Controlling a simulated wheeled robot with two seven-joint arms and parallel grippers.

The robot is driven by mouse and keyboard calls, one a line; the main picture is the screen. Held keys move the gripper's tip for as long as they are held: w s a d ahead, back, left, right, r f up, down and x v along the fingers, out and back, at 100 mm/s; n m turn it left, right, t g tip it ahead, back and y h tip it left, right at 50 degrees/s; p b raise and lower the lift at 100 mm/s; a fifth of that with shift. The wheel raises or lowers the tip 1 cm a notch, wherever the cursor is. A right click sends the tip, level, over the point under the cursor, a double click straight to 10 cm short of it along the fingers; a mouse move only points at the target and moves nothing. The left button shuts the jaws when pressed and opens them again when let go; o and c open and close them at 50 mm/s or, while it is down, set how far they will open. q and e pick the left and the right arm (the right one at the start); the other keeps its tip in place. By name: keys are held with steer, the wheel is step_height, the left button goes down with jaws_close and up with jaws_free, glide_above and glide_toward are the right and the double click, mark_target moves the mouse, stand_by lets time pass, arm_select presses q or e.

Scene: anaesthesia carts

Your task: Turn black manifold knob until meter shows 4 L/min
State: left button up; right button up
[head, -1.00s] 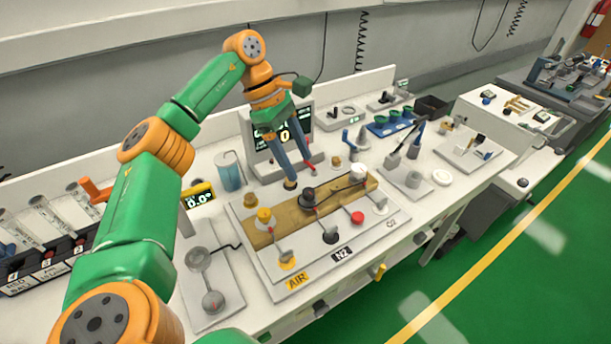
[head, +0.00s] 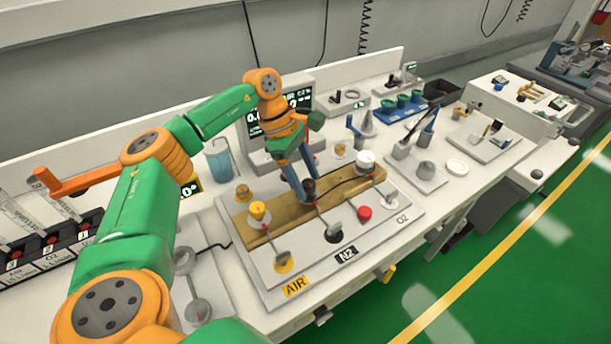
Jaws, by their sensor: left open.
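The black manifold knob (head: 309,188) stands on the tan manifold block (head: 340,188), between a yellow knob (head: 257,210) and a white knob (head: 366,160). My left gripper (head: 310,192) is open and points down at the black knob. Its two blue fingers reach to the knob's level, one on each side; I cannot tell if they touch it. The meter screen (head: 254,129) behind the block is partly covered by my left gripper, and its full reading cannot be made out. My right gripper is not in view.
The manifold board carries AIR, N2 (head: 347,255) and O2 labels, with a red cap (head: 364,213) in front. A blue-liquid container (head: 219,160) stands left of the screen. A smaller green display (head: 190,188) is partly behind my arm.

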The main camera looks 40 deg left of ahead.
arm_select(q)
jaws_close()
steer(key=shift+n, duration=0.3)
steer(key=n+t, duration=0.1)
steer(key=n, duration=0.1)
steer(key=n+b, duration=0.1)
steer(key=shift+s+f+n+t+y, duration=0.1)
steer(key=shift+f+n+t+y, duration=0.05)
steer(key=shift+n+t+y, duration=0.2)
steer(key=n+b, duration=0.1)
steer(key=n, duration=0.1)
steer(key=n+t+y+b, duration=0.1)
steer(key=n, duration=0.2)
steer(key=shift+s+d+n+t+y, duration=0.1)
steer(key=shift+d+n+t+y, duration=0.05)
steer(key=shift+n+t+y, duration=0.1)
steer(key=n, duration=0.2)
steer(key=n+y+b, duration=0.1)
steer(key=n, duration=0.1)
steer(key=shift+d+n+t+y, duration=0.2)
steer(key=shift+n+t+y, duration=0.1)
steer(key=shift+d+n+y+b, duration=0.15)
steer(key=shift+n+y, duration=0.3)
steer(key=shift+n, duration=0.65)
steer(key=shift+a+n+y+b, duration=0.15)
steer(key=shift+n+y, duration=0.3)
steer(key=shift+n, duration=0.65)
steer(key=shift+d, duration=0.1)
